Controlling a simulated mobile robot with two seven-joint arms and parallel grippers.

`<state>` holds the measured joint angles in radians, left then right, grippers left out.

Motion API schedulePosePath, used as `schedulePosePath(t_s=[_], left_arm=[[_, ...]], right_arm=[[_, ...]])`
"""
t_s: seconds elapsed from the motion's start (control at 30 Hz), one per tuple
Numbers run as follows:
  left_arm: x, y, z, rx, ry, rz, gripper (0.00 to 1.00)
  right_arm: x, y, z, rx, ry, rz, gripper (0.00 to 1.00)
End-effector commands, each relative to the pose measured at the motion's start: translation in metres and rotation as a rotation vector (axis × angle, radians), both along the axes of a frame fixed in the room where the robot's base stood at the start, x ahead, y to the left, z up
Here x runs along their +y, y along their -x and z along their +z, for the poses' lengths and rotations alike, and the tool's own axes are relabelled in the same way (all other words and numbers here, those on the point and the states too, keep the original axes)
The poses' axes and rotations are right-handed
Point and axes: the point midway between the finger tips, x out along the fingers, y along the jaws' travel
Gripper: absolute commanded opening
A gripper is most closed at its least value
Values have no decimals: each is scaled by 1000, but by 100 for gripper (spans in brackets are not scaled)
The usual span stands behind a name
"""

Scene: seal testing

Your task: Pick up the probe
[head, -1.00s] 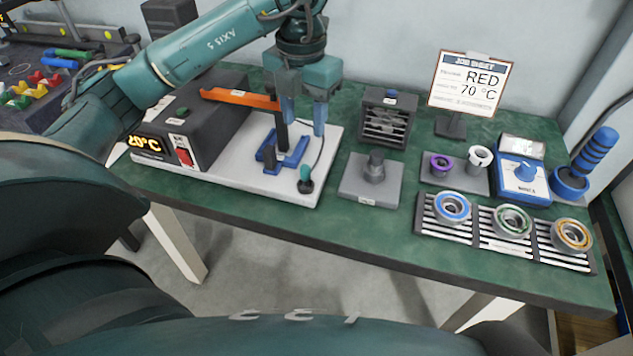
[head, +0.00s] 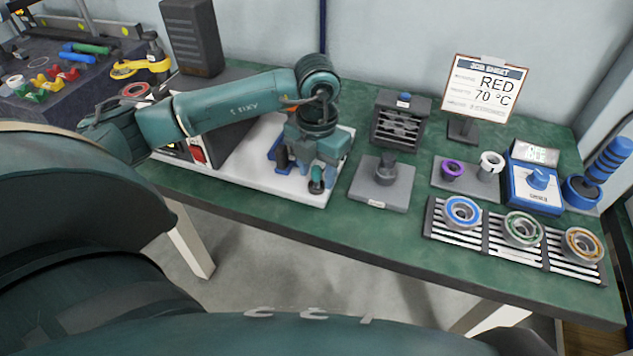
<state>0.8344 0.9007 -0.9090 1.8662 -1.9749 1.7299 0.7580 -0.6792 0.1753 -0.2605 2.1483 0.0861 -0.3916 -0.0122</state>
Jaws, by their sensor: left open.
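The probe (head: 317,182), small with a green top and a dark base, stands on the front right corner of the white base plate (head: 252,178). I take this green-topped piece to be the probe. My left gripper (head: 318,177) points down right over it, with its fingers open around or just behind the probe's top. I cannot tell whether they touch it. The gripper and arm hide much of the dark heater unit (head: 222,150) and the blue holder (head: 279,150) on the plate. My right gripper is not in view.
Right of the plate stand a grey block with a post (head: 385,170), a vented box (head: 398,125) and a job sheet (head: 484,88). Further right are a blue meter (head: 533,185), a blue-handled tool (head: 605,165) and a rack with three bearings (head: 488,246). Green table shows along the front edge.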

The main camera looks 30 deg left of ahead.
Motion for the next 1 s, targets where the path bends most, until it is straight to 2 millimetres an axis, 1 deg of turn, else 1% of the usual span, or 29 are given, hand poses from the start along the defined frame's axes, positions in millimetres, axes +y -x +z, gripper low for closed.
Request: schedulePosePath(t_s=[0.13,0.67,0.9,1.0], left_arm=[[0,0,0,0,0,-1,44],[0,0,1,0,0,-1,0],[0,0,1,0,0,-1,0],[0,0,4,-1,0,-1,0]], right_arm=[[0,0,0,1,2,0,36],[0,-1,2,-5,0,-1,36],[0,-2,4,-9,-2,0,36],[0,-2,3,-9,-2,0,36]])
